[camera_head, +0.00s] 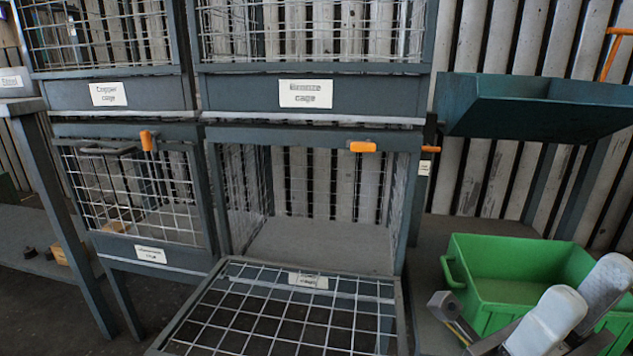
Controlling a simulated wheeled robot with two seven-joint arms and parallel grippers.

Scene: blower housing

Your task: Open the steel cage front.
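The lower middle cage (213,200) is open at the front, and I see into its empty inside. Its mesh front (398,315) is folded down towards me and lies nearly flat. A label (308,281) on this front is too blurred to read fully; its last word looks like "cage". An orange latch (363,147) sits on the top rail of the opening. My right gripper (577,302) is at the lower right, in front of the green bin and clear of the cage front. Its two pale fingers look apart with nothing between them. My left gripper is not in view.
A lower left cage (150,252) has a mesh front and an orange latch (148,140). Two labelled cages stand above. The green bin (515,255) is at right, under a dark teal tray (535,105). A grey block on a rod (445,305) shows beside the bin.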

